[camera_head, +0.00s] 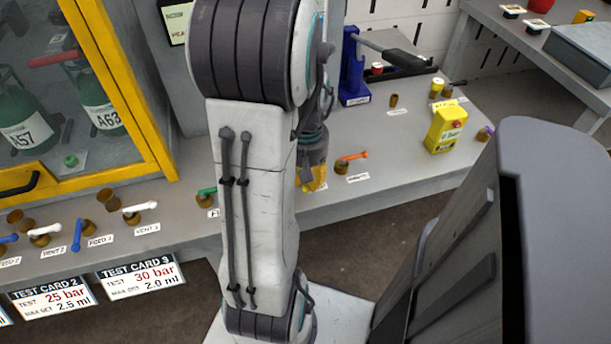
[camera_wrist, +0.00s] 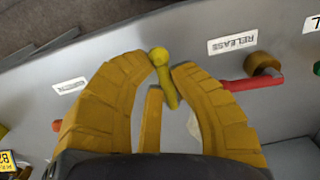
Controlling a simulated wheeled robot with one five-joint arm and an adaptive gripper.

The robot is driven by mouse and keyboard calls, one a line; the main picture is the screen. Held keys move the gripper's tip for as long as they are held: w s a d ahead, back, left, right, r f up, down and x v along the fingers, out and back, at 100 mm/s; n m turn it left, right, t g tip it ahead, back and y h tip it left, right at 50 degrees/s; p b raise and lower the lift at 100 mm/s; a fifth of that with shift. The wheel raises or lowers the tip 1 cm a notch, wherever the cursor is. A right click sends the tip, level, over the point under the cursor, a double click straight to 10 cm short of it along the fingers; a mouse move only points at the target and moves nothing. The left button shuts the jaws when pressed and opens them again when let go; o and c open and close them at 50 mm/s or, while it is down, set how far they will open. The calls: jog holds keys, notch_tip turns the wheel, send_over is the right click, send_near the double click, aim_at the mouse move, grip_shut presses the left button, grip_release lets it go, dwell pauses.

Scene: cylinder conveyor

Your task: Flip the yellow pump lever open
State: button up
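The yellow pump lever (camera_wrist: 169,92), a short rod with a round yellow knob, shows in the wrist view between the fingers of my gripper (camera_wrist: 163,65). The knob sits at the gap between the curved outer fingertips, and the rod runs back between them. A middle finger lies close to the left of the rod. The outer fingers stand apart; I cannot tell whether any finger touches the lever. In the head view my gripper (camera_head: 313,178) is mostly hidden behind my arm, over the bench's front edge, and the lever is hidden there.
A red lever (camera_wrist: 252,83) beside the RELEASE label (camera_wrist: 232,44) lies right of my fingers. In the head view an orange-red lever (camera_head: 352,157), a green lever (camera_head: 207,192) and a yellow box (camera_head: 445,130) stand on the bench (camera_head: 400,175). A blue stand (camera_head: 354,70) rises behind.

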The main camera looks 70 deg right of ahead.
jog(key=o, duration=0.5)
jog(key=shift+r, duration=0.15)
notch_tip(320, 180, up, 12)
jog(key=shift+f, duration=0.1)
dwell(0.5)
jog(key=shift+w, duration=0.15)
dwell(0.5)
